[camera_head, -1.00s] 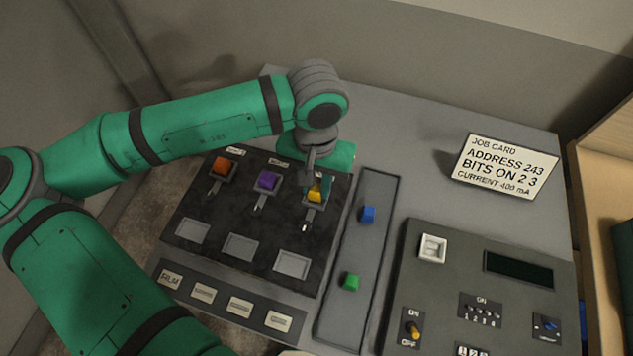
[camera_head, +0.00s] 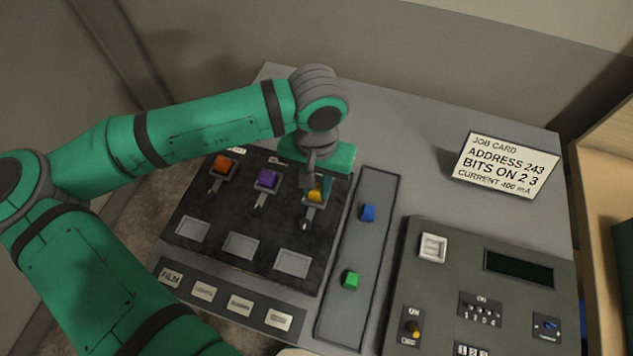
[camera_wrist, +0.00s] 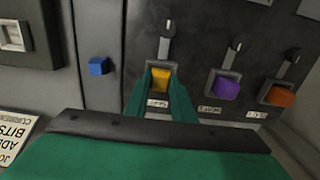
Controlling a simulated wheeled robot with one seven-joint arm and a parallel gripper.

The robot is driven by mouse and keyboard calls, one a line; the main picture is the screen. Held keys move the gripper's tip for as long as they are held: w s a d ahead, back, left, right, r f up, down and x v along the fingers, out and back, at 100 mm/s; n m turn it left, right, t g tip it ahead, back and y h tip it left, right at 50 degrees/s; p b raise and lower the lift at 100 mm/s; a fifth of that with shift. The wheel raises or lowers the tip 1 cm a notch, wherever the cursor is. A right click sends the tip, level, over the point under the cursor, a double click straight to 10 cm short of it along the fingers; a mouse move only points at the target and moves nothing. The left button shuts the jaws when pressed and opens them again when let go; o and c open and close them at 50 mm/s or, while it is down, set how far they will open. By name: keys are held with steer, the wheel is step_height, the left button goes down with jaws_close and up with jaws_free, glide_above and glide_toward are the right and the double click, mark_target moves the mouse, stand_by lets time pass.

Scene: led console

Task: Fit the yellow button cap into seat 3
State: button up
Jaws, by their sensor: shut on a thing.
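The yellow button cap (camera_head: 315,195) is at the third seat from the left in the top row of the black panel. It also shows between the fingertips in the wrist view (camera_wrist: 160,88). My gripper (camera_head: 320,186) is shut on the cap, with one finger on each side. The cap lies within the outline of the grey seat frame (camera_wrist: 163,66); I cannot tell whether it is fully down. An orange cap (camera_head: 223,164) and a purple cap (camera_head: 267,179) sit in the two seats to the left.
A blue cap (camera_head: 368,213) and a green cap (camera_head: 351,280) lie in the narrow tray (camera_head: 345,312) to the right. Three empty grey seats (camera_head: 240,246) form the lower row. A control box (camera_head: 450,280) and job card (camera_head: 505,167) stand further right.

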steer(key=o, duration=1.1)
steer(key=shift+o, duration=0.2)
step_height(320, 180, up, 11)
steer(key=shift+f, duration=0.15)
